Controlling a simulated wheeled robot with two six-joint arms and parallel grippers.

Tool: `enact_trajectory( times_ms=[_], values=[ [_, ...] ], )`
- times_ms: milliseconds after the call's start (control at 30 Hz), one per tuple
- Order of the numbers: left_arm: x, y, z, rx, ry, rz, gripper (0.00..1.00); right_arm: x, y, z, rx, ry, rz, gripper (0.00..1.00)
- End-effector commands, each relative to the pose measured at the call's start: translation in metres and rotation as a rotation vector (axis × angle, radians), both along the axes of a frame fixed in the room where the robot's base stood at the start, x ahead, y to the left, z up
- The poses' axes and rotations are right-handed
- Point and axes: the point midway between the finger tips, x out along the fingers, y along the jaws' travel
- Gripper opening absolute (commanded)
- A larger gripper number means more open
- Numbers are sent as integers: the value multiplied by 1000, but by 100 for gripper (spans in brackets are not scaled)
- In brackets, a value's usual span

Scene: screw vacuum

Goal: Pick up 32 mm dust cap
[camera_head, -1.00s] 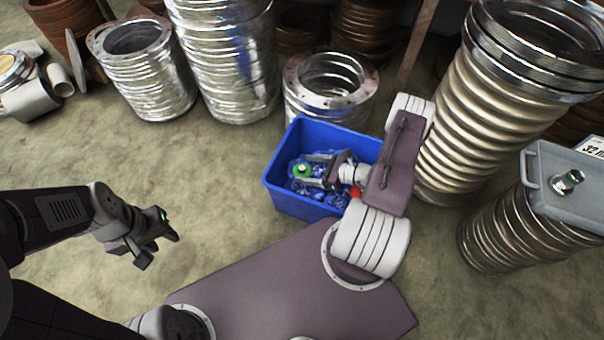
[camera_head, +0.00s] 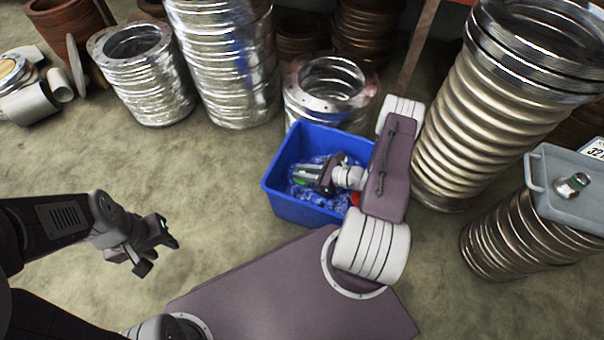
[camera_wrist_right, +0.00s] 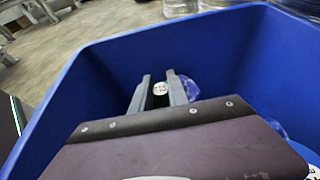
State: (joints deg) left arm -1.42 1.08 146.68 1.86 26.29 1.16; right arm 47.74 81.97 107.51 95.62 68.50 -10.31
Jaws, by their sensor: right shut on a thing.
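A blue bin (camera_head: 283,203) stands on the floor in front of me, with clear blue plastic pieces (camera_head: 318,195) inside. My right gripper (camera_head: 307,175) reaches into the bin from the right. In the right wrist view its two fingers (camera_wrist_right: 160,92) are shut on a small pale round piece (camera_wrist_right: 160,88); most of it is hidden. In the head view a little green shows at these fingers, matching a green cap with a pale centre seen there earlier. I cannot read a size on it. My left gripper (camera_head: 164,250) is open and empty above the floor at left.
A grey box (camera_head: 570,190) with a metal fitting and a label showing 32 stands at right on a ribbed metal hose. Large metal hoses (camera_head: 222,65) stand behind the bin. A red piece (camera_head: 355,197) lies at the bin's right side.

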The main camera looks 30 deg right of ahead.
Motion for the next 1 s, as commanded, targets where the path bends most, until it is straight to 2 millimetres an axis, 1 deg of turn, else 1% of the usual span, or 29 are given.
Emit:
enact_trajectory(
  times_ms=[33, 167, 267, 367, 400, 433, 467, 600, 733, 800, 900, 1000],
  values=[
    [0, 0, -1, 0, 0, 0, 36, -2, 0, -5, -5, 13, -1, 0],
    [0, 0, 6, 0, 0, 0, 36, -2, 0, 2, -5, 13, -1, 0],
    [0, 0, 18, 0, 0, 0, 36, -2, 0, 16, -5, 12, -1, 0],
    [0, 0, 35, 0, 0, 0, 36, -1, 0, 36, -4, 10, 0, 0],
    [0, 0, 44, 0, 0, 0, 36, -1, 0, 46, -4, 10, 0, 0],
    [0, 0, 49, 0, 0, 0, 36, -4, 3, 50, -1, 11, 0, 0],
    [0, 0, 53, 0, 0, 0, 36, -9, 10, 53, 2, 14, 0, 0],
    [0, 0, 78, 0, 0, 0, 36, -30, 35, 74, 4, 14, 0, 0],
    [0, 0, 98, 0, 0, 0, 36, -49, 58, 91, 2, 12, 0, 0],
    [0, 0, 105, 0, 0, 0, 36, -58, 69, 97, 2, 12, 0, 0],
    [0, 0, 112, 0, 0, 0, 36, -67, 80, 103, 1, 10, 0, 0],
    [0, 0, 116, 0, 0, 0, 36, -72, 86, 106, -2, 8, 2, 0]
  ],
)
